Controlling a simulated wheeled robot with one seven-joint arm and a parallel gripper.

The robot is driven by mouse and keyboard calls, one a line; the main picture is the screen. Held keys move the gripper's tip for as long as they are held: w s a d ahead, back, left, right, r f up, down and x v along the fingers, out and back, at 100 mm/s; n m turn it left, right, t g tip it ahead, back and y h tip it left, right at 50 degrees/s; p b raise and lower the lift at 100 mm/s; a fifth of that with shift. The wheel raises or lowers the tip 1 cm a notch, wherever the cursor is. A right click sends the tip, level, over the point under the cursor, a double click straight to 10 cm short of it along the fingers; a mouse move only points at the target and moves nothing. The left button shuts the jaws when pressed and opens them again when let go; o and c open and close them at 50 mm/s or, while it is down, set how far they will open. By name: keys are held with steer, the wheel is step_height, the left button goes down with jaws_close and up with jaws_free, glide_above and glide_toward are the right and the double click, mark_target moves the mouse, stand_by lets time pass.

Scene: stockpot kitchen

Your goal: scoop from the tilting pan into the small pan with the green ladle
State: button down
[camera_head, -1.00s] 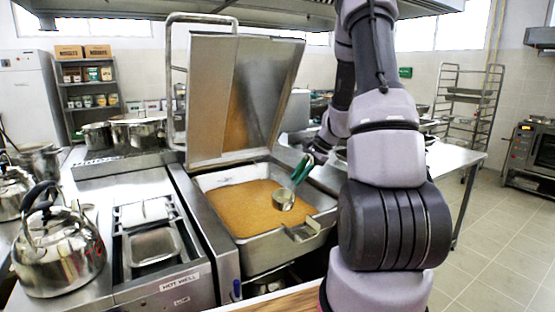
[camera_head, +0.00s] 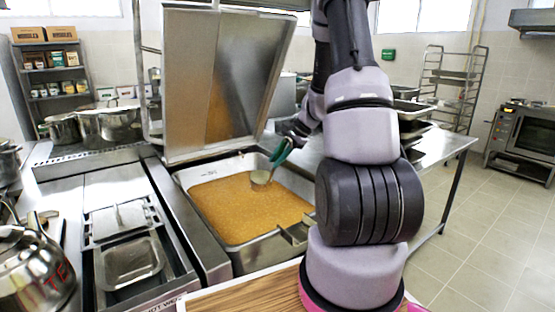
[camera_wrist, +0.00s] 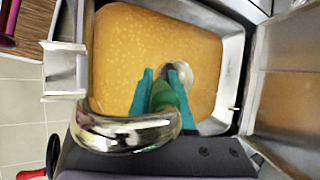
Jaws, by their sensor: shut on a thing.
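The tilting pan (camera_head: 196,182) stands with its lid raised and holds orange-brown soup. My gripper (camera_head: 291,137) is above the pan's back right part, shut on the green handle of the ladle (camera_head: 280,152). In the wrist view, the teal fingers of my gripper (camera_wrist: 163,88) close on either side of the green handle, and the ladle's shiny metal end is close to the camera. The ladle's bowl is low at the soup, near the back of the pan; whether it is submerged is unclear. A small rectangular steel pan (camera_head: 130,284) sits in the counter at left.
The raised lid (camera_head: 190,90) stands behind the tilting pan. A kettle (camera_head: 32,272) is at the front left, partly cut off. Pots (camera_head: 108,122) stand at the back left. A wooden board (camera_head: 240,292) lies in front. Open floor is at right.

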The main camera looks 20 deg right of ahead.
step_height(320, 180, down, 20)
stand_by(1.5)
steer(key=shift+r, duration=0.1)
stand_by(1.2)
steer(key=shift+w+a+r+m+g+h, duration=0.1)
steer(key=shift+w+r+g, duration=0.45)
steer(key=shift+r, duration=3.15)
steer(key=shift+w+a+r+m+g+h, duration=0.15)
steer(key=shift+w+r+g, duration=0.4)
steer(key=shift+r, duration=3.2)
steer(key=shift+w+a+r+m+g+h, duration=0.1)
steer(key=shift+w+r+g, duration=0.45)
steer(key=shift+r, duration=3.15)
steer(key=shift+w+t, duration=0.1)
steer(key=shift+t, duration=0.15)
